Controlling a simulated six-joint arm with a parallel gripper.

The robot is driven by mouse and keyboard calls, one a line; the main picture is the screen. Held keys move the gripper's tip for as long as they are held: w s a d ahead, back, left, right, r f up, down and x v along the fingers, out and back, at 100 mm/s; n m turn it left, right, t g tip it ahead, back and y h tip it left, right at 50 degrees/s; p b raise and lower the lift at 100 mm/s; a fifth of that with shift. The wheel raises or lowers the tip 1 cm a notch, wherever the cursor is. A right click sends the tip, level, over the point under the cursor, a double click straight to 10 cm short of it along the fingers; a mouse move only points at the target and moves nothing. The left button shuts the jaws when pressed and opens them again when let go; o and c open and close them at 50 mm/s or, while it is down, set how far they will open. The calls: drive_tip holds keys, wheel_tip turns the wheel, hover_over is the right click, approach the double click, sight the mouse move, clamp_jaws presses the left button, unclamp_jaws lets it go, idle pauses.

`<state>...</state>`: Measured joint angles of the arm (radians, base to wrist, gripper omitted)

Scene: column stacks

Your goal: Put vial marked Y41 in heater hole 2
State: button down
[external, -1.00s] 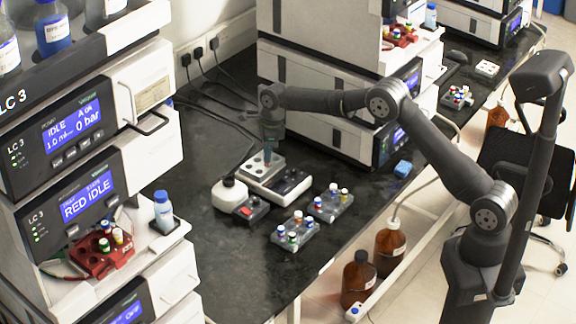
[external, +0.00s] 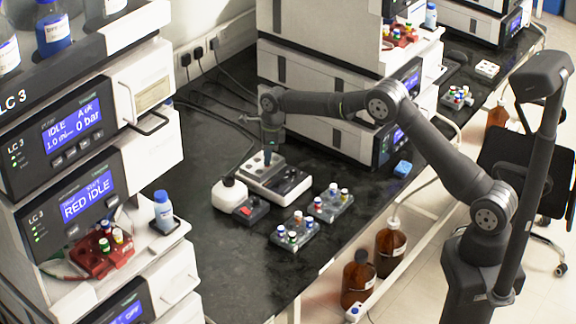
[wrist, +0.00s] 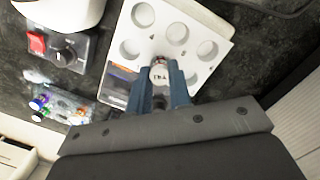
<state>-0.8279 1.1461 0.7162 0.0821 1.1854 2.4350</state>
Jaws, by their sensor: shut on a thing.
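My gripper (wrist: 165,82) is shut on a vial (wrist: 160,75) whose pale cap reads Y41, seen from above between the blue fingertips. The heater (external: 245,183) is a white box with a light plate of round holes (wrist: 190,30), which fills the top middle of the wrist view. The vial is over the plate among the holes, near its lower middle. The fingers and cap hide the spot under it, so I cannot tell how deep the vial sits or in which hole. In the external view my gripper (external: 268,158) points straight down at the plate.
A small dark box with a red switch (external: 248,211) and a white rounded unit (external: 229,194) stand beside the heater. Two vial racks (external: 294,232) (external: 331,205) are nearer the bench edge. Instrument stacks rise left and behind. Dark bench in front is clear.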

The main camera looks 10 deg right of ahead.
drive_tip(key=shift+f, duration=0.15)
drive_tip(key=c, duration=0.9)
unclamp_jaws()
drive_tip(key=shift+r, duration=3)
drive_tip(key=shift+f, duration=0.15)
